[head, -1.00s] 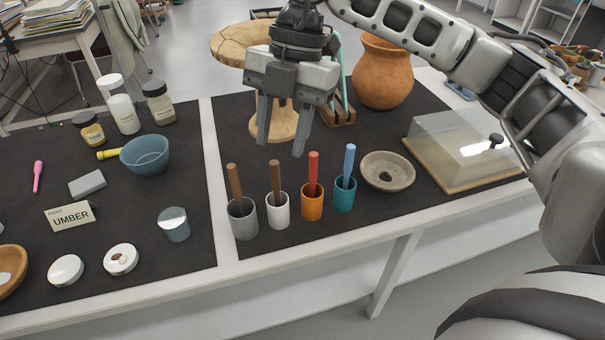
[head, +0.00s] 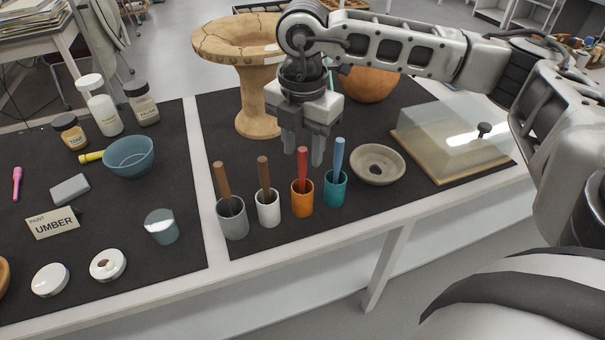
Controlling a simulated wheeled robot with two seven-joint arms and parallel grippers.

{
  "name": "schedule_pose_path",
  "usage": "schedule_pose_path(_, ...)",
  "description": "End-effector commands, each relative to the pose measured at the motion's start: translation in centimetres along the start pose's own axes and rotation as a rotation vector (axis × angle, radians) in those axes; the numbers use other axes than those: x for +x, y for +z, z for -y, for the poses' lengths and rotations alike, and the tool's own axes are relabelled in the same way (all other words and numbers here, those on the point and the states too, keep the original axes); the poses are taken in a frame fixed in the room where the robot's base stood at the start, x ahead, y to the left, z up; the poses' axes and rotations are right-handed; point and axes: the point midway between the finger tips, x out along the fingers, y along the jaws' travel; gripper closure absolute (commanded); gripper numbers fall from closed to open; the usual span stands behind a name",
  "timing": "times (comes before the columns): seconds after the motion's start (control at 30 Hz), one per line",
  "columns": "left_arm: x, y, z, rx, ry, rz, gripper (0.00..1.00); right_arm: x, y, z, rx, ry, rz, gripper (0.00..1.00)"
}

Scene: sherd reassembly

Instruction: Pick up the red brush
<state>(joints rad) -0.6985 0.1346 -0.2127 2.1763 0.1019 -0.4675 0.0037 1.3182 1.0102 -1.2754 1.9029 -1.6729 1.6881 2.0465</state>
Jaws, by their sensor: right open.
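The red brush (head: 302,168) stands upright in the orange cup (head: 302,204), its red handle sticking up above the rim. My right gripper (head: 303,158) is open and points down, its fingertips around or just behind the top of the red handle; I cannot tell the exact depth. Nothing is held in it. The blue brush (head: 339,155) stands in the teal cup (head: 335,192) just to the right. My left gripper is not in view.
Two brown-handled brushes stand in the grey cup (head: 233,222) and the white cup (head: 268,213) to the left. A stone-coloured ring dish (head: 378,176), a clear-covered box (head: 440,140), an orange pot (head: 368,88) and a tall cracked vessel (head: 255,105) are nearby.

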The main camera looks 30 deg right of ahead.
Motion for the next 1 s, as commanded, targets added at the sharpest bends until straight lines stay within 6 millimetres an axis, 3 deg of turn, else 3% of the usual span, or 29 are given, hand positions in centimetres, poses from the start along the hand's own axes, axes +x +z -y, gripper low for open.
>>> schedule_pose_path(0.3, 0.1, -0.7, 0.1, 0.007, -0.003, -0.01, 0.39, 4.3, 0.1, -0.1, 0.0, -0.004, -0.001, 0.6)
schedule_pose_path(0.57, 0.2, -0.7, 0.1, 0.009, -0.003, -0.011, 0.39, 4.6, 0.1, -0.1, 0.0, -0.002, -0.001, 0.6)
schedule_pose_path(0.7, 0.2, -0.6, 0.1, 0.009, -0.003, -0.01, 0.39, 4.6, 0.1, -0.1, 0.0, -0.002, -0.001, 0.96)
schedule_pose_path(0.73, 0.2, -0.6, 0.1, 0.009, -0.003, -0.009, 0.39, 4.6, 0.1, -0.1, 0.0, -0.002, -0.001, 1.0)
schedule_pose_path(1.0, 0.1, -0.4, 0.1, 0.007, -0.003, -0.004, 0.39, 4.6, 0.1, -0.1, 0.0, -0.001, -0.001, 1.0)
